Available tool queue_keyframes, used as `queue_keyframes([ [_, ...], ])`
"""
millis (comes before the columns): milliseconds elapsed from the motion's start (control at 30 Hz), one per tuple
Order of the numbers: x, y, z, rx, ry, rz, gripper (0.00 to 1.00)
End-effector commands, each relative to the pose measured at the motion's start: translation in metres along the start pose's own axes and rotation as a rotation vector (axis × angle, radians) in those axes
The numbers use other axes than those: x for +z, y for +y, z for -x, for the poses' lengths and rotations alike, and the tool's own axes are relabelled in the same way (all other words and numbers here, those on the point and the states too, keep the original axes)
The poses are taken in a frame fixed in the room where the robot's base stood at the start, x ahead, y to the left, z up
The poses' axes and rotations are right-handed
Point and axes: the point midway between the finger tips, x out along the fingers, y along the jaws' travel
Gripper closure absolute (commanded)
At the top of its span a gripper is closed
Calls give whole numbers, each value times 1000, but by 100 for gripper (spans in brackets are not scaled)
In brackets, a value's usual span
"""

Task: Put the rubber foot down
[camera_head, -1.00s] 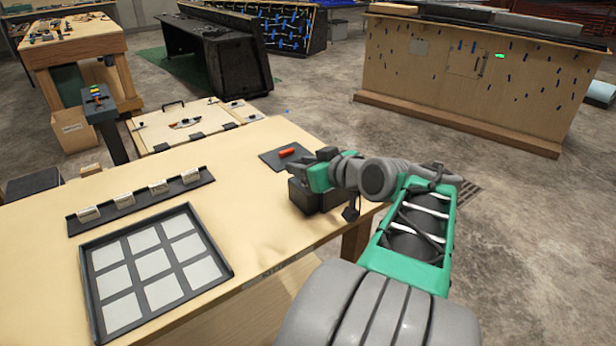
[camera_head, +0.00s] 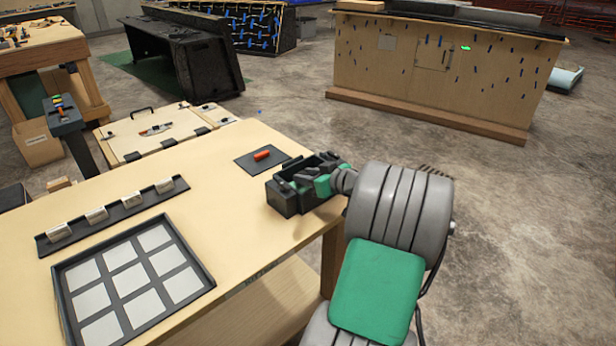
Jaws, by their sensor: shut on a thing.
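My gripper (camera_head: 290,182) is at the right end of the wooden workbench, over a small black open-topped box (camera_head: 287,203). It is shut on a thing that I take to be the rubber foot. The foot does not show clearly: the dark fingers and the box's dark inside hide it. I cannot tell whether the fingertips are above the rim or inside the box.
Behind the box, a red-orange piece (camera_head: 262,155) lies on a dark mat (camera_head: 246,163). A black-framed tray with pale squares (camera_head: 208,282) and a dark rail with several pale blocks (camera_head: 110,222) are at left. The middle of the workbench (camera_head: 215,200) is clear.

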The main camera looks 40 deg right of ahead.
Motion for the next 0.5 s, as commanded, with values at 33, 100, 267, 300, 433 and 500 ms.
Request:
queue_keyframes([
  [33,4,0,-2,0,0,-2,100],
  [100,6,1,-2,2,1,1,100],
  [267,6,1,-2,2,1,1,100],
  [300,8,1,-3,2,1,1,100],
  [433,8,1,-3,2,1,1,67],
  [500,8,0,-3,2,1,1,61],
])
